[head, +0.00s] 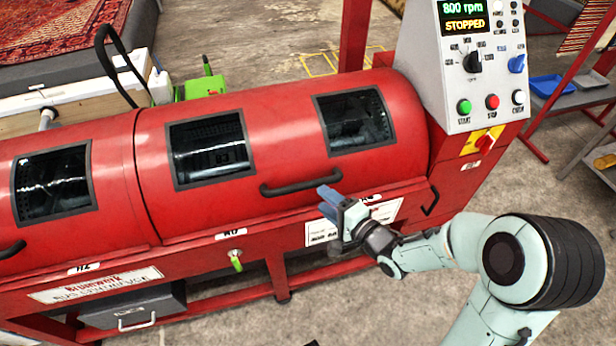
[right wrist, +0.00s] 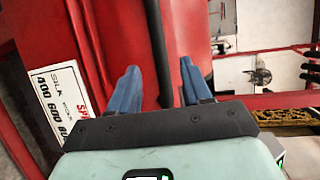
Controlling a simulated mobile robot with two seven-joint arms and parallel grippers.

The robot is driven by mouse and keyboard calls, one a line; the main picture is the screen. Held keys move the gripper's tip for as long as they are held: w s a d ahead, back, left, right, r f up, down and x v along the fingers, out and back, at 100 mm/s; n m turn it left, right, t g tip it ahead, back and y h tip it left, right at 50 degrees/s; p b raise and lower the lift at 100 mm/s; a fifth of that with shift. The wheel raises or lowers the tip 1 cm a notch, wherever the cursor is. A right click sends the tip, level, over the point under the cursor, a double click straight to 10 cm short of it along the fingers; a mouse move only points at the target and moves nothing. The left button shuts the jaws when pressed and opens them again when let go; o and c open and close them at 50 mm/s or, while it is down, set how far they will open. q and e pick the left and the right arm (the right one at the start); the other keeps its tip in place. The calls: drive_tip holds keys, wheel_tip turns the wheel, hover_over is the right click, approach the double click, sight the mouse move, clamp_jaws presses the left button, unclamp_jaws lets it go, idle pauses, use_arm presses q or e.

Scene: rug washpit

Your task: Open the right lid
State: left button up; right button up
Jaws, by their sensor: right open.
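The right lid (head: 275,130) is the large curved red cover with two dark windows, and it looks closed on the red machine. Its black bar handle (head: 300,185) runs along the lid's lower front. My right gripper (head: 329,200) is near the handle's right end, with blue fingers parted. In the right wrist view the open gripper (right wrist: 160,85) has a dark bar, apparently the handle (right wrist: 155,45), passing between its fingers. I cannot tell whether it touches them. My left gripper is not in view.
The left lid (head: 105,165) adjoins on the left. The control panel (head: 485,70) stands to the right and reads 800 rpm, STOPPED. A green-handled latch or valve (head: 236,261) hangs below the lid. A grey drawer box (head: 135,305) sits under the machine.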

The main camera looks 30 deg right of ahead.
sight(309, 188)
drive_tip(key=b+x, duration=0.1)
drive_tip(key=x, duration=0.7)
drive_tip(key=shift+w+f, duration=0.1)
drive_tip(key=shift+w, duration=0.05)
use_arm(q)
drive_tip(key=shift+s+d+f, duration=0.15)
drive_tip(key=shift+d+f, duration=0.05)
use_arm(e)
clamp_jaws()
